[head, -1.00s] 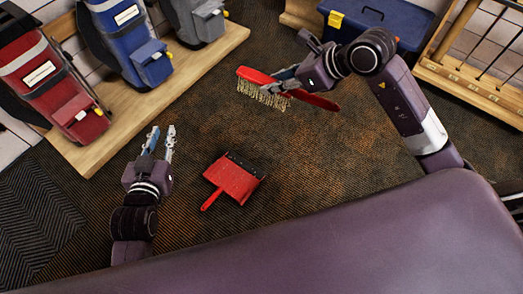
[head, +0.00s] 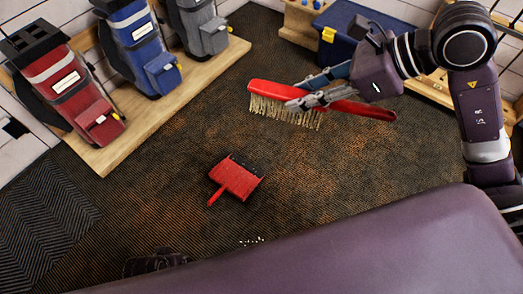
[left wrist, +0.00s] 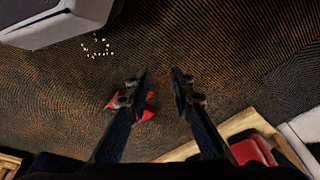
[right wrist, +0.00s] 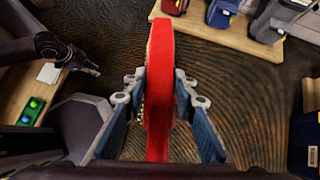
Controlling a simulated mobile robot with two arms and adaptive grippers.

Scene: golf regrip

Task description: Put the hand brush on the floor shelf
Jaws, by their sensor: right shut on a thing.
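The hand brush (head: 275,92), red with pale bristles, is held above the floor in the head view, bristles facing down. My right gripper (head: 309,93) is shut on it near the middle, and the red handle sticks out to the right. In the right wrist view the red brush (right wrist: 159,100) runs between the fingers. My left gripper (left wrist: 160,78) is open and empty in the left wrist view; only a dark part of that arm shows at the head view's bottom. A low wooden shelf (head: 103,161) on the floor at the left carries golf bags.
A red dustpan (head: 236,178) lies on the dark carpet. White bits (head: 251,241) lie near the purple surface of my body. A blue toolbox (head: 345,30) stands at the back, beside wooden stands. The carpet between dustpan and toolbox is clear.

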